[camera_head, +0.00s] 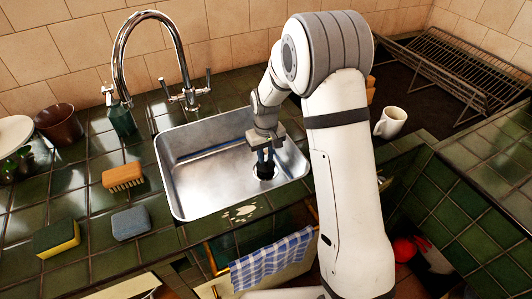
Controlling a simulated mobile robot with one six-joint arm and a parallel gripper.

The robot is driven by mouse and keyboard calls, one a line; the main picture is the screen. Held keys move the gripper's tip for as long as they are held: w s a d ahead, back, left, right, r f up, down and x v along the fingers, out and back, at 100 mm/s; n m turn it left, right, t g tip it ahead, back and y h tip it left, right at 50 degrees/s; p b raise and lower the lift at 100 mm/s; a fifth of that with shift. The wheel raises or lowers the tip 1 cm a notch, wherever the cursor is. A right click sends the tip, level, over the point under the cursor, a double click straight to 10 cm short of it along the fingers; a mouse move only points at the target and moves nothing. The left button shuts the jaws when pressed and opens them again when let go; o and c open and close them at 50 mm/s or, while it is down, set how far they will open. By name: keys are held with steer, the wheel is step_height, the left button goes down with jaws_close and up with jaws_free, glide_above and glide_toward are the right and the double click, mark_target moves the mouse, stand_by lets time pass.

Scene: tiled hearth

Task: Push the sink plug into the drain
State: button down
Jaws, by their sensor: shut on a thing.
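The steel sink (205,207) is set into the green tiled counter. My gripper (264,161) points down inside the basin, towards its right side. Its fingers are shut on the sink plug (265,174), a small dark round piece at the fingertips, low near the basin floor. The drain is not clearly visible; the plug and fingers cover that spot. I cannot tell whether the plug touches the drain or sits in it.
A tall curved tap (120,60) stands behind the sink. A brush (122,176), a grey sponge (131,222) and a yellow-green sponge (56,237) lie left. A white mug (390,123) and a wire rack (465,65) are right. A checked towel (272,262) hangs in front.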

steer(key=shift+f+b, duration=0.85)
steer(key=shift+f, duration=0.35)
stand_by(0.5)
steer(key=c, duration=1.2)
jaws_free()
steer(key=shift+o, duration=0.2)
steer(key=shift+r, duration=0.3)
steer(key=shift+r+p, duration=1.5)
steer(key=shift+r, duration=0.45)
steer(key=shift+r, duration=3.95)
